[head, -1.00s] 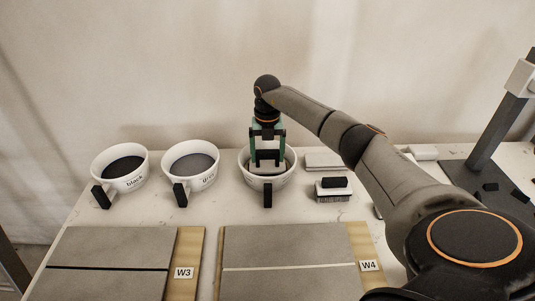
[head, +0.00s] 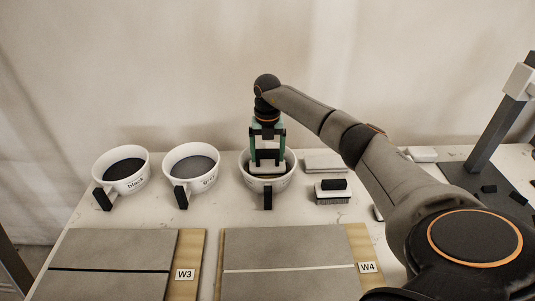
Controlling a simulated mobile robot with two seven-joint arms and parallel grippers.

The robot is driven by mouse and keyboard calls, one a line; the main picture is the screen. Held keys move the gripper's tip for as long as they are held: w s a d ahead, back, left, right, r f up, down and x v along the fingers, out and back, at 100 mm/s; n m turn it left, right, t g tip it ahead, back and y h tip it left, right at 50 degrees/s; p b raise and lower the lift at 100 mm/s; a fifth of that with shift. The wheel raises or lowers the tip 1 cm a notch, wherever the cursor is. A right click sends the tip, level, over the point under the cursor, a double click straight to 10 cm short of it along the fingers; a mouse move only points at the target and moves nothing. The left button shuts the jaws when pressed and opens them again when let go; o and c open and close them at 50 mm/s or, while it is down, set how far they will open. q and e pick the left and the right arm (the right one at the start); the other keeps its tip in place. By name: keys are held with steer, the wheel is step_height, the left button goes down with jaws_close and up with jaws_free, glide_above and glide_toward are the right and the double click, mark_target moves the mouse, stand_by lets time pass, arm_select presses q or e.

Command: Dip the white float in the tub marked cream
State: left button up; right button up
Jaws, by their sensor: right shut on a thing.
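My right gripper (head: 267,155) points down over the third tub (head: 268,186) and is shut on the white float (head: 266,169). The float is low at the tub's mouth, inside its rim in the picture. Whether its underside touches the contents is hidden. This tub is white with a black handle at the front; no marking on it can be read from here. The left gripper is out of view.
White tubs marked black (head: 124,174) and grey (head: 191,170) stand to the left. Boards W3 (head: 115,250) and W4 (head: 285,250) lie in front. A black-handled brush (head: 333,191) and a pale block (head: 325,163) lie right of the third tub.

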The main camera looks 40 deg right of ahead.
step_height(320, 180, up, 3)
steer(key=shift+r+p, duration=0.2)
steer(key=shift+p, duration=0.95)
step_height(320, 180, up, 8)
steer(key=p, duration=0.6)
steer(key=shift+f, duration=0.2)
